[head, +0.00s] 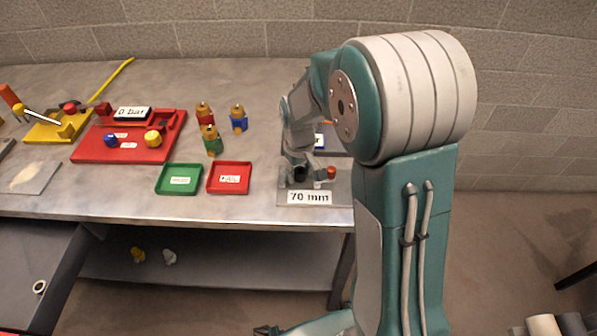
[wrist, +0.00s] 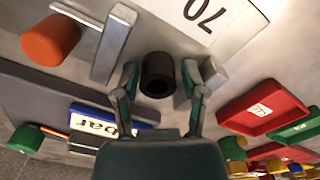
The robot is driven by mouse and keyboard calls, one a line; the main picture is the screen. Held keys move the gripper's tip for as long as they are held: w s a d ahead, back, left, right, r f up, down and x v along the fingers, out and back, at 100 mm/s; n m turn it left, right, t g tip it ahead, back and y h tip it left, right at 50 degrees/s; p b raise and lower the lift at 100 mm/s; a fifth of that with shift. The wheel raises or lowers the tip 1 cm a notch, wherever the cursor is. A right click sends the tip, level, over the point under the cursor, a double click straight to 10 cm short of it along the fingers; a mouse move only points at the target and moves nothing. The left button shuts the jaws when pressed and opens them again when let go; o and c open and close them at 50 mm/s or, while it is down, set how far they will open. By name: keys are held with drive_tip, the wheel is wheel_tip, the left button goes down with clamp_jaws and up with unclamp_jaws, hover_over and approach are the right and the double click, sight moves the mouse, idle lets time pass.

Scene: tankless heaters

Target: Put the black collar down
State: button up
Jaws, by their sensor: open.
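The black collar (wrist: 157,74) stands on the grey plate of the 70 mm station (head: 285,198). In the wrist view it sits between the two fingers of my gripper (wrist: 160,84), which are open, with a finger on each side. I cannot tell whether either finger touches it. In the head view my gripper (head: 298,162) is low over the plate and the dark collar (head: 299,174) shows just under it. The white 70 mm label (head: 309,197) lies at the plate's front.
An orange cylinder (wrist: 50,40) and grey upright bars (wrist: 113,42) stand close by on the plate. A red tray (head: 229,178) and a green tray (head: 179,179) lie to the left. Several coloured fittings (head: 209,140) stand behind them. The table's front edge is near.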

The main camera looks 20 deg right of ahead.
sight(299, 171)
wheel_tip(299, 171, up, 12)
drive_tip(key=s+r+m+t, duration=0.1)
drive_tip(key=s+r+t, duration=0.1)
drive_tip(key=s, duration=0.8)
drive_tip(key=s+r+m+t, duration=0.2)
drive_tip(key=s+r, duration=0.3)
drive_tip(key=s, duration=0.6)
drive_tip(key=shift+t, duration=0.8)
drive_tip(key=shift+w, duration=0.1)
